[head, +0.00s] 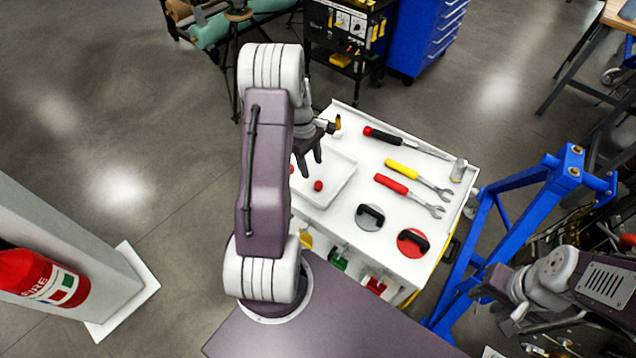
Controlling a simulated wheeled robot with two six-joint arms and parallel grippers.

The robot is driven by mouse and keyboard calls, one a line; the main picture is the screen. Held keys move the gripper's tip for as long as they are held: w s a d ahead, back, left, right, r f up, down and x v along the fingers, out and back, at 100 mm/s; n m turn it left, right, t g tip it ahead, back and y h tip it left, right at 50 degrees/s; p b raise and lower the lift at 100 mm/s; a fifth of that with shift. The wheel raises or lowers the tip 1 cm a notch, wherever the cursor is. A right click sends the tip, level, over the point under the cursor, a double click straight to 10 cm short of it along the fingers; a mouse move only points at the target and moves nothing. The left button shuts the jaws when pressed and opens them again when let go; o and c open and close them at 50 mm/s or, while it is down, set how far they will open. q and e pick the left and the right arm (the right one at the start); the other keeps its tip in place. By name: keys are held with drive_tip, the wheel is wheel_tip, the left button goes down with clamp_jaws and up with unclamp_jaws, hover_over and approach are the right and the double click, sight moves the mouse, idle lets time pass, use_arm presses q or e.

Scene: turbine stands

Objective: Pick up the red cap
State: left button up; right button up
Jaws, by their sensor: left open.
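A small round red cap (318,186) lies in the shallow white tray (345,190) on the left side of the white cart top. A second small red piece (292,170) shows at the edge of my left arm, which partly hides it. My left gripper (314,160) is open and empty, with its dark fingers over the tray, a little beyond the red cap in the picture. How high it is above the tray I cannot tell. My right gripper (490,288) is at the lower right, away from the cart top; its fingers are unclear.
On the cart top (345,232) lie a red-and-black hammer (405,142), a yellow wrench (415,176), a red wrench (405,192), and grey (370,217) and red (412,243) discs with black handles. A blue stand (505,235) is close at the right.

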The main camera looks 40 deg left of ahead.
use_arm(q)
hover_over(318, 184)
drive_tip(key=f, duration=0.4)
drive_tip(key=shift+w+a+f, duration=0.1)
drive_tip(key=shift+w+a, duration=0.15)
drive_tip(key=shift+a, duration=0.15)
drive_tip(key=shift+s+f+p, duration=0.15)
drive_tip(key=shift+p, duration=0.2)
drive_tip(key=f, duration=0.2)
drive_tip(key=f+p, duration=0.1)
drive_tip(key=f, duration=0.1)
drive_tip(key=shift+s+d, duration=0.1)
drive_tip(key=shift+d, duration=0.2)
drive_tip(key=shift+w+f, duration=0.2)
drive_tip(key=shift+f, duration=0.2)
drive_tip(key=shift+s+r, duration=0.1)
clamp_jaws()
